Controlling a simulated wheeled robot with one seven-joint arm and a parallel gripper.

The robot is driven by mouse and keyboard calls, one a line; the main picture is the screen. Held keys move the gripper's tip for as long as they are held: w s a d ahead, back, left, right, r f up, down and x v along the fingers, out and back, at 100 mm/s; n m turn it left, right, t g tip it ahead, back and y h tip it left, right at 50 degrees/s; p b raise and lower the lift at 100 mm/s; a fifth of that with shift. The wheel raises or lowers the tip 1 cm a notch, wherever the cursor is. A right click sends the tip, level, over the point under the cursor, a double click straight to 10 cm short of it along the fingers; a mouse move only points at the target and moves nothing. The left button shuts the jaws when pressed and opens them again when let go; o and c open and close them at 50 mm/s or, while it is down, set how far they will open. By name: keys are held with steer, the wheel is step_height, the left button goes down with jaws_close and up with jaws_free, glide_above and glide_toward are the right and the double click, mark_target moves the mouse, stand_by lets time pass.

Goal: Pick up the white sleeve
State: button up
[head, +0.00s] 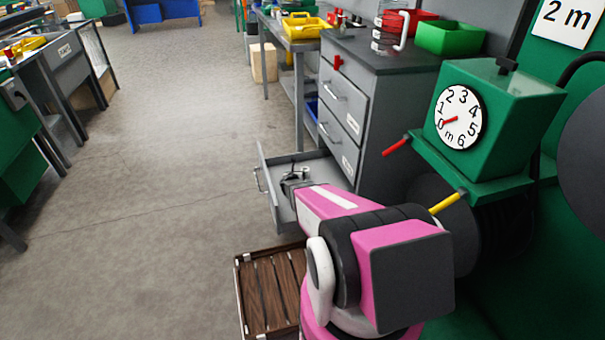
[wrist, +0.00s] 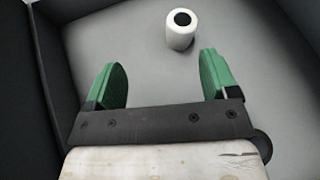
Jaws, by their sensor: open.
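The white sleeve (wrist: 179,30) is a short white cylinder with a dark hole in its end. In the wrist view it lies or stands on the grey drawer floor, ahead of my fingertips and a little right of the middle between them. My gripper (wrist: 163,75) has green finger pads spread wide, with nothing between them. The sleeve is apart from both fingers. In the head view my arm reaches into an open grey drawer (head: 262,177), and my gripper (head: 293,172) is small and dark there. I cannot make out the sleeve in the head view.
The drawer walls rise around my gripper, with a dark wall at left in the wrist view. The grey cabinet (head: 375,105) stands behind the drawer. A wooden-slat crate (head: 268,290) is below. A green machine with a dial (head: 460,118) stands at right. The floor at left is clear.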

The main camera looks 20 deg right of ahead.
steer(key=d+f+m, duration=0.1)
steer(key=d+f+m+h, duration=0.1)
steer(key=m, duration=0.1)
steer(key=shift+f+g+h, duration=0.25)
steer(key=shift+g+h, duration=0.05)
steer(key=shift+g, duration=0.1)
steer(key=shift+w+d+f+m, duration=0.15)
steer(key=shift+d+f+m, duration=0.05)
steer(key=shift+m, duration=0.2)
steer(key=x, duration=1)
steer(key=shift+w+d+r, duration=0.1)
steer(key=shift+w, duration=0.1)
steer(key=c, duration=1)
